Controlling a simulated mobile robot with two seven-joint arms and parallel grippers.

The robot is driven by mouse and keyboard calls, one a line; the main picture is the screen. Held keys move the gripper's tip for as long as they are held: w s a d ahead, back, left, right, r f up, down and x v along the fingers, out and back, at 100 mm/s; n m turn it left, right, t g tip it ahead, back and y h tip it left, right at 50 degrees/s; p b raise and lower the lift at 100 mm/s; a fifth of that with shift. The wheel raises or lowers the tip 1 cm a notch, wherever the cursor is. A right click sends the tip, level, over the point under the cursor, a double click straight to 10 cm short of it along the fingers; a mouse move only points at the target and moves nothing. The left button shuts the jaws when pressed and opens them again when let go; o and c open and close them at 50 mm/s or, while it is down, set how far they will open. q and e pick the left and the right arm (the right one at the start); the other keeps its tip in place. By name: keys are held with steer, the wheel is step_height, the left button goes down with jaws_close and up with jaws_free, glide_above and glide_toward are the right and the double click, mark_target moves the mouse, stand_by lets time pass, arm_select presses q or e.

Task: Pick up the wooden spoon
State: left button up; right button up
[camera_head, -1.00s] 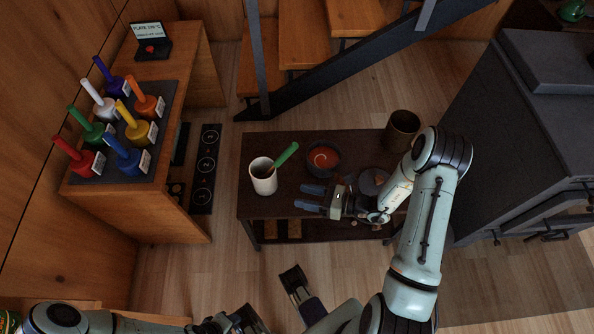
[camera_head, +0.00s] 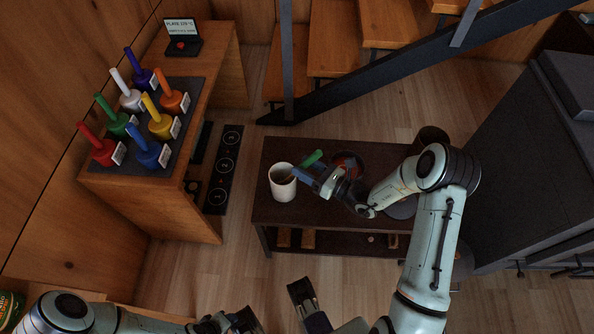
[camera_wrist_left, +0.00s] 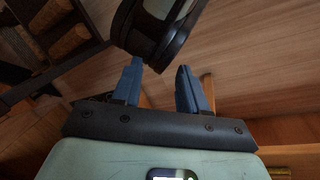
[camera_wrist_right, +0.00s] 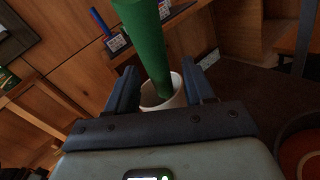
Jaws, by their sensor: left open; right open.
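A green handle (camera_head: 314,157) sticks up at a slant from a white cup (camera_head: 283,190) on the low dark table (camera_head: 300,212). Its lower end is hidden in the cup, so I cannot tell whether it is the wooden spoon. My right gripper (camera_head: 313,178) is open just right of the cup, beside the handle. In the right wrist view the green handle (camera_wrist_right: 148,45) shows between the open fingers, with the cup (camera_wrist_right: 174,99) beyond; contact is not visible. My left gripper (camera_wrist_left: 159,65) is open and empty, low and away from the table.
A bowl with red contents (camera_head: 347,163) stands behind my right gripper. A dark pot (camera_head: 432,135) is at the table's right end, partly behind my arm. A wooden counter (camera_head: 205,215) with several coloured handled pieces stands left. A dark stove (camera_head: 510,160) is at right.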

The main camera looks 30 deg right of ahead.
steer(key=x, duration=0.3)
steer(key=shift+w, duration=0.1)
jaws_close()
